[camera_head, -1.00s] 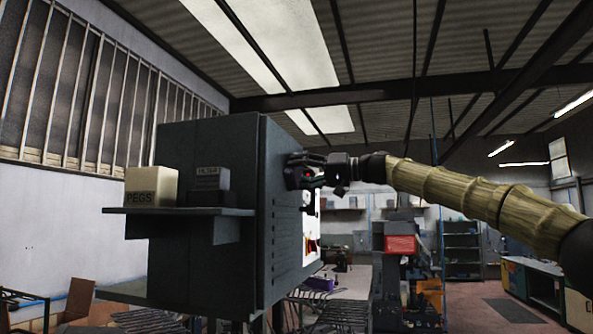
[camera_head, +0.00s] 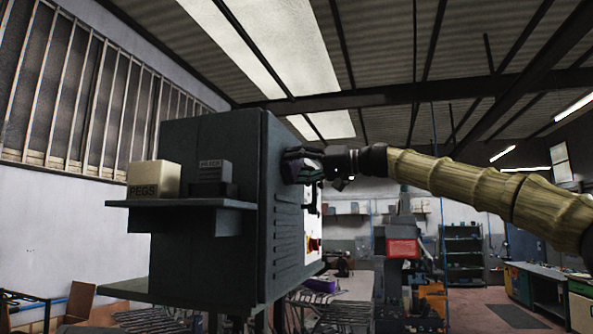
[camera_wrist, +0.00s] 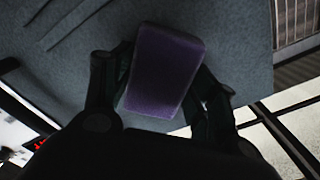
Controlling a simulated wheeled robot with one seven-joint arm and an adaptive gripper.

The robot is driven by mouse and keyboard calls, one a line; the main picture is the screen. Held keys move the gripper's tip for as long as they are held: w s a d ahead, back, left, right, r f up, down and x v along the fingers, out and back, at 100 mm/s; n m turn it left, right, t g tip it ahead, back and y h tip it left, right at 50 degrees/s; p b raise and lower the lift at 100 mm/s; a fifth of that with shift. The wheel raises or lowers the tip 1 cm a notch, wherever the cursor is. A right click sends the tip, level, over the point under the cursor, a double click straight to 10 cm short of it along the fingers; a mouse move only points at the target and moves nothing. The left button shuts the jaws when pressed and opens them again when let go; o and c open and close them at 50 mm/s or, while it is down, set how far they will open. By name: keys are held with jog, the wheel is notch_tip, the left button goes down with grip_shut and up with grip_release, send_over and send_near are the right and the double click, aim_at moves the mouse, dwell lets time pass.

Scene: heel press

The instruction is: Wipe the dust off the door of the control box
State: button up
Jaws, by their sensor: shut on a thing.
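The control box (camera_head: 205,250) is a dark grey cabinet left of centre in the head view. Its louvred right face (camera_head: 288,240) is seen at a steep angle; I take this to be the door. My gripper (camera_head: 292,166) is at the upper part of that face. In the wrist view my gripper (camera_wrist: 160,85) is shut on a purple sponge-like block (camera_wrist: 165,65). The grey slotted surface (camera_wrist: 240,55) lies right behind the block. I cannot tell whether they touch. Dust cannot be made out clearly.
A shelf (camera_head: 180,202) on the box's near side holds a cream PEGS box (camera_head: 153,179) and a dark labelled box (camera_head: 213,177). A white panel with a red part (camera_head: 313,244) is beyond the louvred face. A red-fronted machine (camera_head: 402,249) stands behind.

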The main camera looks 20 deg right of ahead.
aim_at(276, 160)
jog(key=shift+s+a+b, duration=0.7)
jog(key=shift+s, duration=0.3)
jog(key=shift+s+a+b, duration=0.7)
jog(key=shift+s+b, duration=0.05)
jog(key=shift+s, duration=0.3)
jog(key=shift+s+a+b, duration=0.7)
jog(key=shift+s, duration=0.3)
jog(key=shift+d, duration=0.1)
jog(key=v, duration=0.6)
jog(key=shift+b, duration=0.3)
jog(key=v, duration=0.2)
jog(key=shift+s+d, duration=0.3)
